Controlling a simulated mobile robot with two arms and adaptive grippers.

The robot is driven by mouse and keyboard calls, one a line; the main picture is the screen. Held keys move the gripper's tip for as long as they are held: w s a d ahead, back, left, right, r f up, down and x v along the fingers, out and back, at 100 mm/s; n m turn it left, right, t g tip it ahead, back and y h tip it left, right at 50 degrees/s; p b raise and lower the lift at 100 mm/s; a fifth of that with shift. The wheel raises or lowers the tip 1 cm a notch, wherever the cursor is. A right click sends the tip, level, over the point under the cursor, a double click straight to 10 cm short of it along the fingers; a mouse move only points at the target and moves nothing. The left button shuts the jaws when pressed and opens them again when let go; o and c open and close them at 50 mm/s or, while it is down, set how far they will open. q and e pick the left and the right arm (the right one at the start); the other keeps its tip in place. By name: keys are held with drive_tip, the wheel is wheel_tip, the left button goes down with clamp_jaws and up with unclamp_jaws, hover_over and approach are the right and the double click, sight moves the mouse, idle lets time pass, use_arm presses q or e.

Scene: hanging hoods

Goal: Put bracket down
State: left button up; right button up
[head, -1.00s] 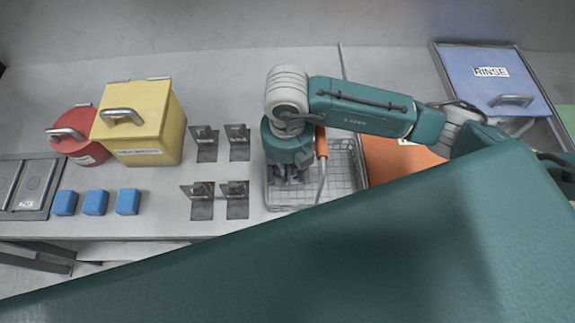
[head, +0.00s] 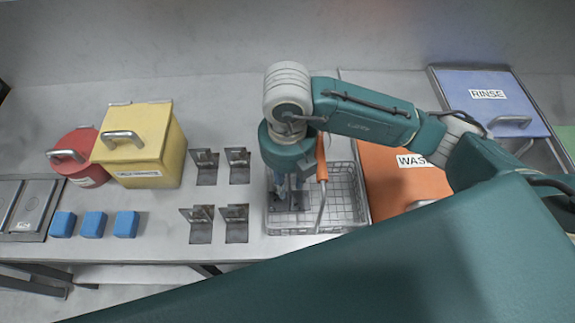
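Several dark metal L-shaped brackets stand on the counter left of the wire basket (head: 345,205); one is the front right bracket (head: 236,225). My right gripper (head: 279,190) points down into the left part of the basket. Another dark bracket (head: 292,203) shows in the basket, right at its fingertips. The wrist partly hides the fingers, so I cannot tell whether they grip this bracket or stand open around it. The basket's orange handle (head: 321,158) rises close beside the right wrist. My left gripper is not in view.
A yellow box (head: 150,150), a red round container (head: 82,150) and several blue blocks (head: 94,224) stand at the left. An orange lid marked WASH (head: 385,175) and a blue lid marked RINSE (head: 490,105) lie right. My teal arm link covers the lower right.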

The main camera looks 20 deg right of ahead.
wheel_tip(320, 180, up, 8)
drive_tip(key=shift+f, duration=0.25)
idle(0.5)
